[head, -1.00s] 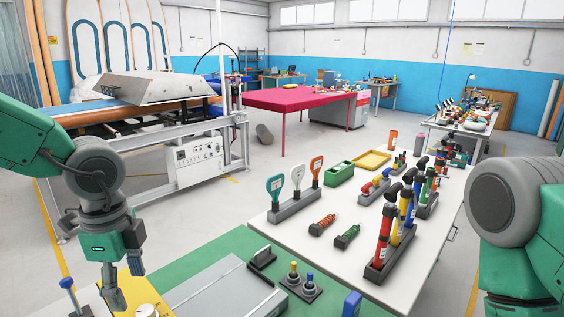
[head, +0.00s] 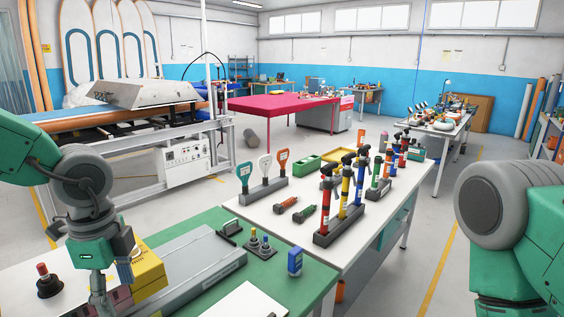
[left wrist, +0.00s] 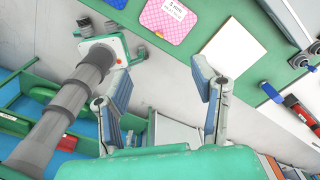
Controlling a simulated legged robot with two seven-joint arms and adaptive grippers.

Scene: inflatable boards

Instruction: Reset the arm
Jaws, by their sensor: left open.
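My left gripper (head: 111,282) hangs down at the lower left of the head view, in front of a yellow box (head: 150,272). In the left wrist view its two fingers (left wrist: 163,102) stand wide apart with nothing between them. The space between them shows pale floor and part of a white sheet. My right arm (head: 508,205) fills the right edge of the head view, bent downward. Its gripper is outside the head view.
A green-topped bench (head: 318,273) with a grey case (head: 190,268) lies close in front. Behind it, a white table (head: 262,208) holds several upright pumps (head: 345,190). A red table (head: 270,104) stands farther back. Floor is clear right of the white table.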

